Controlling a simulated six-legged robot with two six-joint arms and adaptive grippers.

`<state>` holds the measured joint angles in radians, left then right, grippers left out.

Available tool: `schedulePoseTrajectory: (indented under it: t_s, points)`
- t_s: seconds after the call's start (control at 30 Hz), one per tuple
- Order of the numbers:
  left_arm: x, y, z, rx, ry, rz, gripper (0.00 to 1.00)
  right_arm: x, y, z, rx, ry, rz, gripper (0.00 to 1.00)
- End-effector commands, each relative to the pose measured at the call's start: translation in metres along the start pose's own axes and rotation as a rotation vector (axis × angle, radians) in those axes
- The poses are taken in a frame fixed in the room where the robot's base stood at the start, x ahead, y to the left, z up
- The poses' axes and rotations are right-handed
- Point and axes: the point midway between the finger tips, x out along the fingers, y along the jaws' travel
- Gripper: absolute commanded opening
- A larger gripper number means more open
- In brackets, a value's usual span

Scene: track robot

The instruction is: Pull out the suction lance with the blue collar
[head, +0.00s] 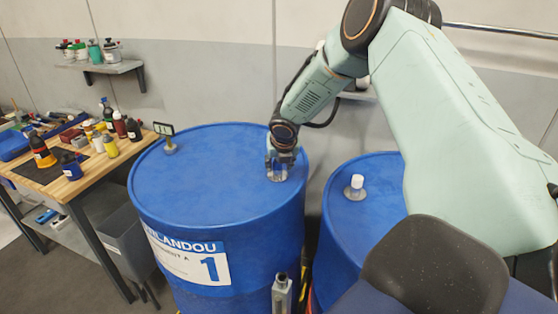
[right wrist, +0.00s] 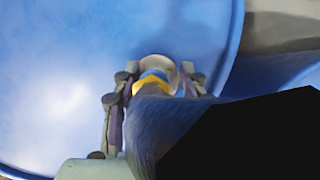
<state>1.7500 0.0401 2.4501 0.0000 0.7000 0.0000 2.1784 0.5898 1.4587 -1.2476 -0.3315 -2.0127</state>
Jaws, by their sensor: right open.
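The large blue drum marked 1 (head: 222,185) stands in the middle of the head view. My right gripper (head: 280,168) points down over the right part of its lid, with its fingers around a fitting there. Whether the fingers touch the lance is unclear. A dark shape hides the lower right of that view. My left gripper is not in view.
A second blue drum (head: 332,215) with a white cap (head: 356,182) stands to the right. A cluttered workbench (head: 75,187) is at left. A grey post (head: 282,293) stands in front.

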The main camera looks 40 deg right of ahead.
Motion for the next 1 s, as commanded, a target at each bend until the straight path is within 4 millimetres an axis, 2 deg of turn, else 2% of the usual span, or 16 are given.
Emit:
schedulePoseTrajectory:
  t_s: [0.77, 1.0]
  points:
    - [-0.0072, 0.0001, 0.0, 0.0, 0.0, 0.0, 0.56, 0.0003, 0.001, -0.0003, -0.001, 0.0, -0.001, 0.43]
    - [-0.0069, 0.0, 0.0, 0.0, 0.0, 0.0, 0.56, 0.0004, 0.0011, -0.0004, -0.001, 0.0, 0.0, 0.26]
